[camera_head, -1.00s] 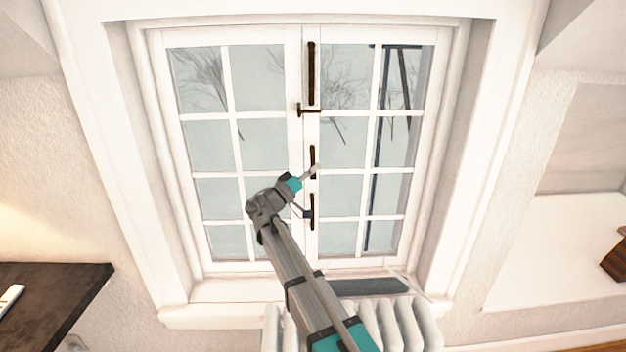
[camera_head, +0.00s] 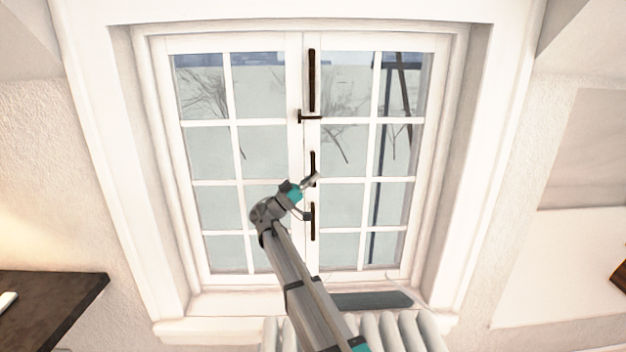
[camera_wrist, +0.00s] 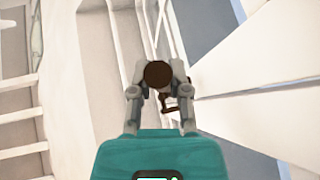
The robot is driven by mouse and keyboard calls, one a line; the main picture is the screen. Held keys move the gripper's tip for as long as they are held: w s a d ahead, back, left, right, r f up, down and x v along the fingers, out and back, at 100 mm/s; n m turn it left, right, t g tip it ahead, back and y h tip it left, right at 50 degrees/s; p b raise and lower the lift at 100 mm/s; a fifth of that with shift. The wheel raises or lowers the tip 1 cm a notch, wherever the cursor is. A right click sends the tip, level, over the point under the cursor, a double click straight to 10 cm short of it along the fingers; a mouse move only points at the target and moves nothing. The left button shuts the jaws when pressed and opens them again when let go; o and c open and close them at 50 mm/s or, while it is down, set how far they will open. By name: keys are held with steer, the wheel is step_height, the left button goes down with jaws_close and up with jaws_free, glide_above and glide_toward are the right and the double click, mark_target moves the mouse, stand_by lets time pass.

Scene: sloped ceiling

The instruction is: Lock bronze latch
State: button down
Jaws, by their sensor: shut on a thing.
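The bronze latch shows as dark brown hardware along the middle stile of a white double window. In the head view, its long upper bar (camera_head: 312,80) is upright, with a crosswise handle (camera_head: 309,117) below it. Lower dark pieces (camera_head: 313,222) sit on the same stile. My gripper (camera_head: 314,179) is at the middle dark piece (camera_head: 313,160) and partly hides it. In the wrist view, my gripper (camera_wrist: 158,76) is shut on a round dark brown knob (camera_wrist: 158,74), with a thin dark bracket (camera_wrist: 180,104) beside it. Whether the latch is engaged I cannot tell.
A white radiator (camera_head: 385,332) stands under the sill, with a dark grey flat piece (camera_head: 370,300) above it. A dark table (camera_head: 50,305) is at the lower left. The window reveal closes in on both sides.

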steer(key=shift+a, duration=0.1)
steer(key=c, duration=0.6)
jaws_free()
